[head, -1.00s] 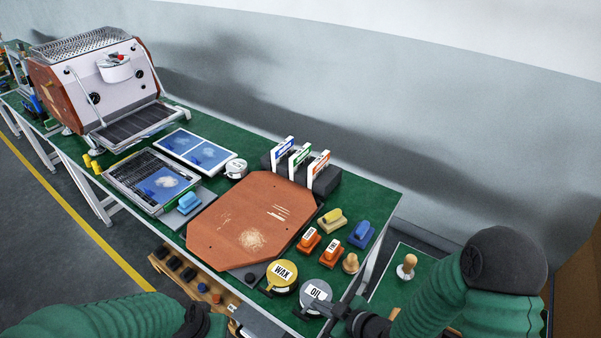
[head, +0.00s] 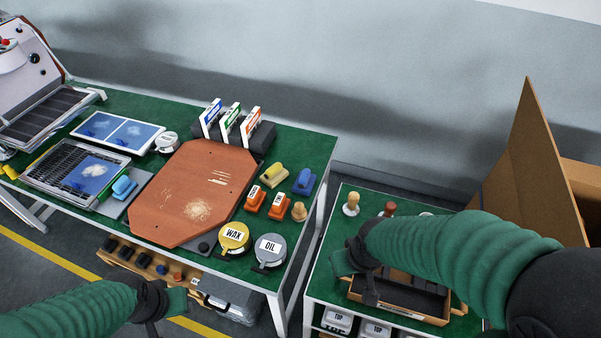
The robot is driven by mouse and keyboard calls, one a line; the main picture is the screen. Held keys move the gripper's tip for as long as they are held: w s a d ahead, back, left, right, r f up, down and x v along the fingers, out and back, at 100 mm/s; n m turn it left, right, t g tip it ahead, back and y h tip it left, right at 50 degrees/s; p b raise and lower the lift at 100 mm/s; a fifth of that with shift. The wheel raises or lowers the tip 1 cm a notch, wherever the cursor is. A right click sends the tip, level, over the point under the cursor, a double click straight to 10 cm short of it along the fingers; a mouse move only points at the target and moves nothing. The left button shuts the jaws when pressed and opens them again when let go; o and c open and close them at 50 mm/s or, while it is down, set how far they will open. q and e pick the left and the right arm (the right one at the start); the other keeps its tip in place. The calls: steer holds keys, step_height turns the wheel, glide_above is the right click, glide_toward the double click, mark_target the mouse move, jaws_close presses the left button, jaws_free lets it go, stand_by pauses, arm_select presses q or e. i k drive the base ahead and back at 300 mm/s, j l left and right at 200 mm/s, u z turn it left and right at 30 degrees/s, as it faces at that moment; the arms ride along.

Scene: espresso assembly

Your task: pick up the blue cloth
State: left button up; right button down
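No cloth is plain to see. A light blue, soft-looking piece (head: 124,187) lies on a grey pad left of the brown octagonal board. A flat blue square (head: 90,174) with a white smear lies in the gridded tray; I cannot tell whether either is the cloth. My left gripper (head: 165,311) is low in front of the bench, fingers apart and empty, well below and to the right of both blue pieces. My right gripper (head: 357,276) is over the lower right table, fingers seemingly apart, with nothing visible in it.
The brown board (head: 196,193) fills the bench's middle. Yellow WAX (head: 234,237) and grey OIL (head: 270,250) tins stand at its front right edge, orange blocks (head: 256,199) behind. An open brown box (head: 405,304) lies under my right arm. A gap separates bench and right table.

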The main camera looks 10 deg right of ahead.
mark_target(303, 185)
steer(key=u, duration=0.95)
steer(key=z, duration=1.45)
steer(key=j+u, duration=0.1)
steer(key=j, duration=0.4)
steer(key=i+j+u, duration=0.1)
steer(key=j, duration=0.4)
steer(key=i+j+u, duration=0.15)
steer(key=i+j, duration=0.4)
steer(key=j, duration=0.1)
